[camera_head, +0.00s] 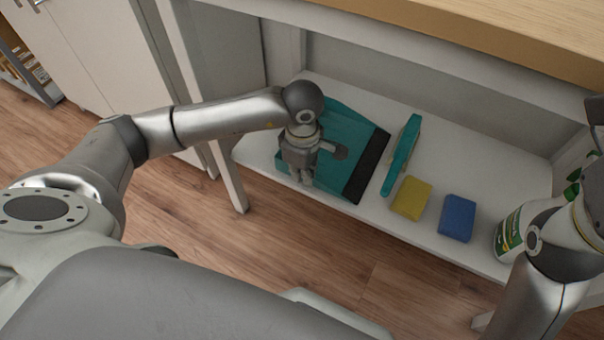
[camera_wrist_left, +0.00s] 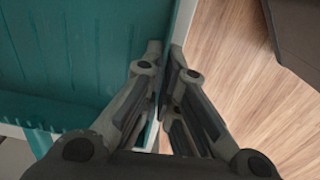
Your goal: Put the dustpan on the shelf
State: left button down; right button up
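The teal dustpan (camera_head: 345,145) with a black front lip is over the left part of the white lower shelf (camera_head: 470,165). It looks flat and close to the shelf board; I cannot tell whether it rests fully on it. My left gripper (camera_head: 303,178) is at the dustpan's near left edge, pointing down. In the left wrist view the fingers (camera_wrist_left: 165,55) are closed on the raised side wall of the dustpan (camera_wrist_left: 80,55), one on each side. The gripper and wrist hide part of the dustpan. My right arm enters at the right; its gripper is out of view.
A teal brush-like item (camera_head: 402,155), a yellow sponge (camera_head: 411,197) and a blue sponge (camera_head: 458,217) lie right of the dustpan. A white-green bottle (camera_head: 512,232) stands at the right end. The wooden counter top (camera_head: 500,30) overhangs; a white leg (camera_head: 232,180) stands at the left.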

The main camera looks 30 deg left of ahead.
pick_arm(q)
jog(key=shift+f, duration=0.1)
jog(key=shift+f, duration=0.15)
jog(key=c, duration=2)
grip_release()
jog(key=shift+c, duration=0.2)
jog(key=o, duration=0.4)
